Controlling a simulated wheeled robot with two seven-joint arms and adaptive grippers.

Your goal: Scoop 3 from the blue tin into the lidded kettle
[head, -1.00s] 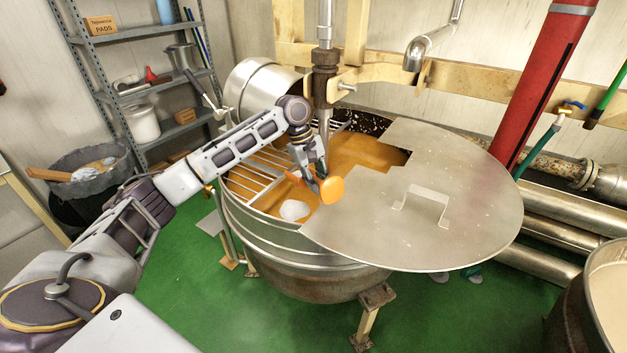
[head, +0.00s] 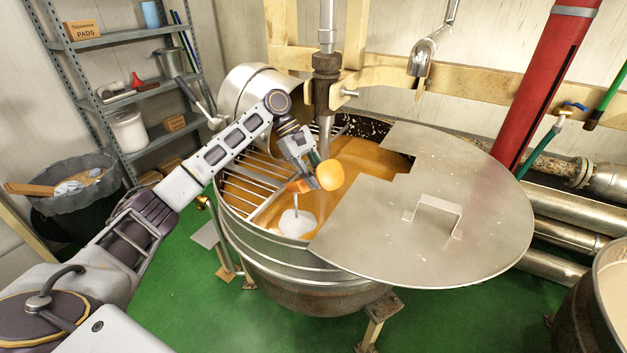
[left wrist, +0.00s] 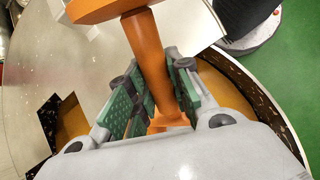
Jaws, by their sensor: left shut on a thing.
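My left gripper (head: 312,179) is shut on the handle of an orange scoop (head: 330,175) above the open part of the kettle (head: 265,240). The scoop's orange handle (left wrist: 150,62) runs between the green finger pads in the left wrist view. A thin white streak drops below the scoop's left end to a white heap (head: 297,225) on the orange-brown mass (head: 355,162). The metal lid (head: 450,240) covers the kettle's right side. A small blue container (head: 151,14) stands on the top shelf; I cannot tell whether it is the tin. My right gripper is out of view.
A metal grate (head: 245,190) spans the kettle's left opening. The stirrer shaft (head: 326,75) stands upright behind the scoop. The lid handle (head: 435,208) sticks up at right. A grey bin (head: 65,190) stands at left, and a red pipe (head: 540,85) rises at right.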

